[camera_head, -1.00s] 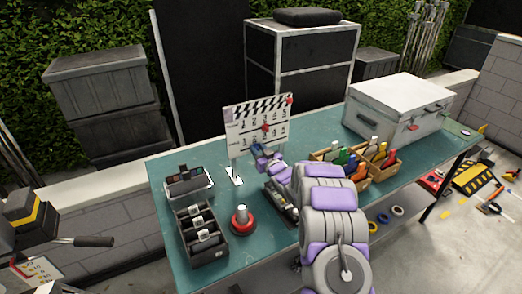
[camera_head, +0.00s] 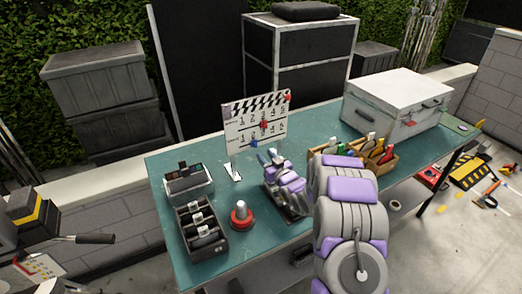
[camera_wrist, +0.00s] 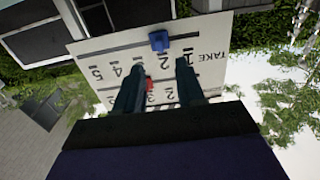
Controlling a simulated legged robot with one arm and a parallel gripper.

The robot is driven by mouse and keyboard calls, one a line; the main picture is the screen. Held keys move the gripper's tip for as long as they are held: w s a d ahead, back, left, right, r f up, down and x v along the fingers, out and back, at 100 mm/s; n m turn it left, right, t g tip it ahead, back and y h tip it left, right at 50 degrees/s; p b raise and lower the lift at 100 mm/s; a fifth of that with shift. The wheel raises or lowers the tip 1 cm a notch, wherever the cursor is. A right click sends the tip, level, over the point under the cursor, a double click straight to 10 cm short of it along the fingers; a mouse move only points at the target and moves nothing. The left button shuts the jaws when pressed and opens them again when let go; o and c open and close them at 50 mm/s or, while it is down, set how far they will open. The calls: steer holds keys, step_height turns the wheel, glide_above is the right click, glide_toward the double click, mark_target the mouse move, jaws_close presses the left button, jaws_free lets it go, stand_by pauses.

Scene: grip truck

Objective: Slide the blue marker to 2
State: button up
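The white clapperboard (camera_head: 236,134) stands upright on the teal table, with rows of numbers. The blue marker (camera_head: 254,143) sits at the board's lower row in the head view. In the wrist view, where the board is inverted, the blue marker (camera_wrist: 159,40) lines up with the 2 of the TAKE row. A red marker (camera_wrist: 149,84) is on the other row, between my fingers in the picture. My gripper (camera_wrist: 159,82) is open and empty, facing the board, with the blue marker beyond its fingertips. The left finger hides the area of the 3.
A black compartment tray (camera_head: 205,237), a red-based object (camera_head: 241,216) and a small device case (camera_head: 188,183) stand left of my arm. Wooden boxes of colored tools (camera_head: 378,155) and a white case (camera_head: 395,105) stand on the right.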

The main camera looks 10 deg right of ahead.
steer(key=p+v, duration=0.1)
steer(key=v, duration=0.8)
steer(key=shift+s+d, duration=0.15)
steer(key=shift+s, duration=0.2)
steer(key=shift+w+r, duration=0.1)
steer(key=s+d+r+m+g+h, duration=0.1)
steer(key=s+r+g+h, duration=0.35)
steer(key=s, duration=0.35)
steer(key=s+d+r+m+g+h, duration=0.1)
steer(key=s+d+r+g+h, duration=0.15)
steer(key=s+g, duration=0.5)
steer(key=s+a+r+g, duration=0.2)
steer(key=s+a, duration=0.1)
steer(key=s, duration=0.8)
steer(key=s+a+r+m+g+y, duration=0.1)
steer(key=s+a+r+g, duration=0.1)
steer(key=s, duration=1)
steer(key=s+a+r+g, duration=0.2)
steer(key=s+a+g, duration=0.1)
steer(key=s, duration=0.8)
steer(key=shift+s+a+r+m, duration=0.2)
steer(key=shift+s+a+m, duration=0.1)
steer(key=shift+a, duration=0.3)
steer(key=shift+w, duration=0.1)
